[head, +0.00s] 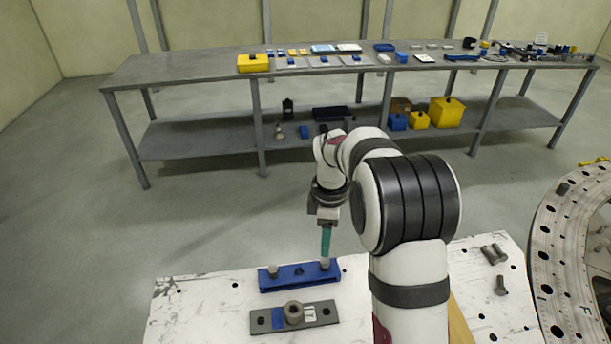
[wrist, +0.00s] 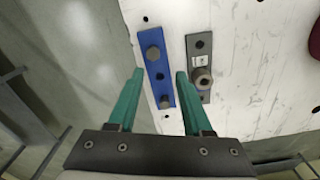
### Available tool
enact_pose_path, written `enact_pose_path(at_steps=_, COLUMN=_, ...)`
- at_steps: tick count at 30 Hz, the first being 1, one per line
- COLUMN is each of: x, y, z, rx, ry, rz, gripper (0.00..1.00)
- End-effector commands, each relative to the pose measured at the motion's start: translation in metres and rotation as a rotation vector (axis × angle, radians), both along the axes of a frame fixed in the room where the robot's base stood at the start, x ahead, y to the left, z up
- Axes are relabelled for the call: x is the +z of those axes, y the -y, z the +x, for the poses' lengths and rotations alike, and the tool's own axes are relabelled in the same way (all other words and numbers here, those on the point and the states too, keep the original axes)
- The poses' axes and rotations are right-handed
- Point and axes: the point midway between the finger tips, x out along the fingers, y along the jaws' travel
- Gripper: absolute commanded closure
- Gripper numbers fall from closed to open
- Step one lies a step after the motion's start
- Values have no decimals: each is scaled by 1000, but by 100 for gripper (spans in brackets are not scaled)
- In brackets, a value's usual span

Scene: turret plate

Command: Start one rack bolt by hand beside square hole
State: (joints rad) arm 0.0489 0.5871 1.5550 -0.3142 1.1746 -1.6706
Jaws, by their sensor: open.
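A blue rack (head: 300,279) lies on the white table, with a grey bolt standing at its left end (head: 272,270) and another at its right end (head: 325,265). In the wrist view, the rack (wrist: 159,88) shows both bolts, with a dark hole between them. A grey plate (head: 262,322) lies in front of the rack and carries a round collar (head: 293,312) and a dark hole near each end. Whether a hole is square, I cannot tell. My gripper (head: 325,257) points down just above the right-end bolt. Its teal fingers (wrist: 160,72) are apart, with nothing held.
Several loose grey bolts (head: 494,254) lie on the right of the white table (head: 205,310). A large pale ring with holes (head: 553,260) stands at the far right. A grey bench (head: 190,70) with yellow and blue boxes stands behind, across open floor.

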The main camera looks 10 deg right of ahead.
Motion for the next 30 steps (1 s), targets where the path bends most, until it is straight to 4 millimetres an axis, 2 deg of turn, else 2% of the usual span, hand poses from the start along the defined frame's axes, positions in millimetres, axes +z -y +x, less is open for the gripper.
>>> enact_pose_path(at_steps=3, x=-15, y=3, z=13, rx=95, ry=2, rz=-7, gripper=50)
enact_pose_path(at_steps=7, x=-29, y=3, z=13, rx=101, ry=1, rz=-7, gripper=50)
enact_pose_path(at_steps=18, x=-82, y=3, z=12, rx=98, ry=0, rz=-6, gripper=50)
enact_pose_path(at_steps=22, x=-91, y=3, z=12, rx=97, ry=0, rz=-6, gripper=50)
enact_pose_path(at_steps=30, x=-93, y=3, z=12, rx=96, ry=1, rz=-6, gripper=50)
